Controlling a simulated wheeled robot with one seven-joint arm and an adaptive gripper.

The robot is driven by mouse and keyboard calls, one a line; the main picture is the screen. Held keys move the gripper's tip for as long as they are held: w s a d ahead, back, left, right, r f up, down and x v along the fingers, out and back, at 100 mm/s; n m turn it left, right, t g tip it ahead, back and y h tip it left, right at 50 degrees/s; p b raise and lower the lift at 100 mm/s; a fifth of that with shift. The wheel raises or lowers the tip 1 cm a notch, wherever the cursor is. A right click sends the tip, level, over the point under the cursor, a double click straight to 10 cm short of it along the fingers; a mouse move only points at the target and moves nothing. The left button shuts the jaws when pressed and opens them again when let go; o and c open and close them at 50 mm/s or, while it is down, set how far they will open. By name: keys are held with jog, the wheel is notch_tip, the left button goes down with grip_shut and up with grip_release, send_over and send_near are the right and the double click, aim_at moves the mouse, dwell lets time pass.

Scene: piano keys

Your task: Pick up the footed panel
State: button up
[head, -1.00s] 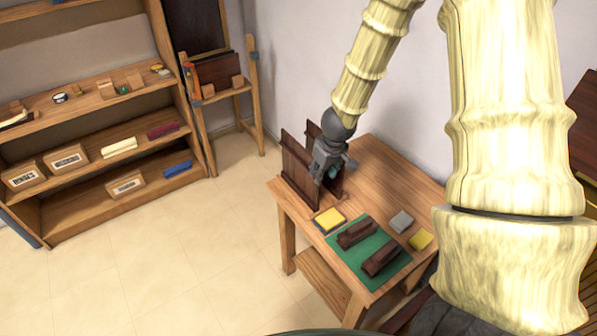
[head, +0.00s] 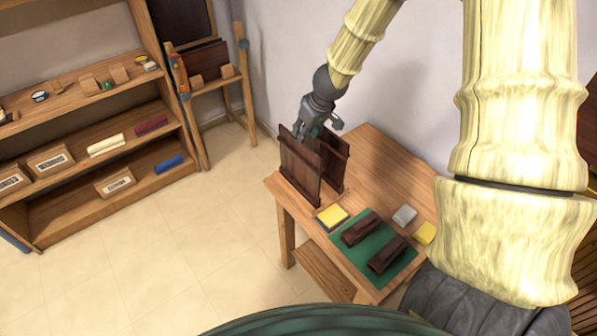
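Two dark brown upright panels stand close together on the wooden table's left end: a front panel (head: 300,170) and a rear panel (head: 333,163) partly hidden behind it. Which one is the footed panel I cannot tell, as their lower edges are small or hidden. My grey gripper (head: 318,131) is at the panels' top edges, pointing down, with its fingers spread apart. It appears open and holds nothing I can make out. Whether a finger touches a panel is too small to tell.
On the table (head: 375,165), a green mat (head: 365,251) carries two dark brown blocks (head: 361,229). Yellow pads (head: 332,216) and a grey block (head: 404,215) lie around it. Shelves (head: 90,120) and a wooden stand (head: 243,85) are at left. The table's back middle is clear.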

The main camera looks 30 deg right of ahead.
aim_at(299, 152)
jog(key=b+x, duration=0.1)
jog(key=x, duration=0.3)
jog(key=shift+d+b, duration=0.1)
jog(key=shift+b, duration=0.2)
jog(key=shift+f+b, duration=0.35)
jog(key=shift+f, duration=0.1)
jog(key=b+x, duration=0.2)
jog(key=x, duration=0.1)
jog(key=shift+w+f, duration=0.45)
jog(key=shift+f, duration=0.05)
jog(key=shift+r, duration=0.1)
jog(key=shift+s, duration=0.15)
jog(key=shift+f, duration=0.25)
grip_shut()
